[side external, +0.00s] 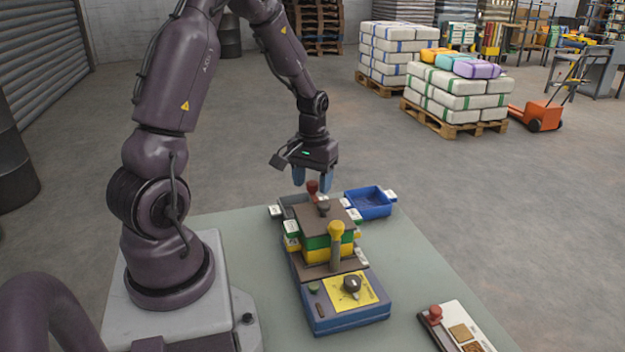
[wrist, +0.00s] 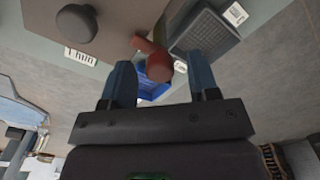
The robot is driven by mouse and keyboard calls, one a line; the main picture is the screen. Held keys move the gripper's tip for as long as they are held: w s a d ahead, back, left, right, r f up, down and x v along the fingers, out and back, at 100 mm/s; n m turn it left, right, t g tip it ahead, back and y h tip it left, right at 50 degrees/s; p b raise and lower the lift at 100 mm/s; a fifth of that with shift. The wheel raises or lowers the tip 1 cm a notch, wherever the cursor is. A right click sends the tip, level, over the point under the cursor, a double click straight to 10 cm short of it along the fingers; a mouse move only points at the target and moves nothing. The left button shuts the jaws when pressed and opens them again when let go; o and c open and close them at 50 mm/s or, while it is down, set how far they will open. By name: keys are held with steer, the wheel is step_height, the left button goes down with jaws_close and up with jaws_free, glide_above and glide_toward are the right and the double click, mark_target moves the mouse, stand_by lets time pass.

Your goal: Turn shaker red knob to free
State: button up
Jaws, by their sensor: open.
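The red knob (side external: 312,187) stands on a short stem at the far end of the shaker (side external: 318,238), a stack of brown, green and yellow layers on a blue base. My gripper (side external: 313,184) points down over it, open, with one blue finger on each side in the picture. No contact is visible. I cannot tell whether the knob is fully between the fingertips or just beyond them. Its setting is not readable.
A dark knob (side external: 323,207) and a yellow-topped lever (side external: 336,230) stand nearby on the shaker. A blue tray (side external: 382,210) and a grey tray (side external: 287,212) flank its far end. A board with another red knob (side external: 435,311) lies at front right.

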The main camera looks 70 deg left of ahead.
steer(key=shift+c, duration=0.2)
steer(key=c, duration=0.9)
steer(key=shift+m, duration=0.3)
steer(key=m, duration=0.3)
steer(key=shift+m, duration=0.3)
steer(key=m, duration=1.3)
steer(key=shift+m, duration=0.3)
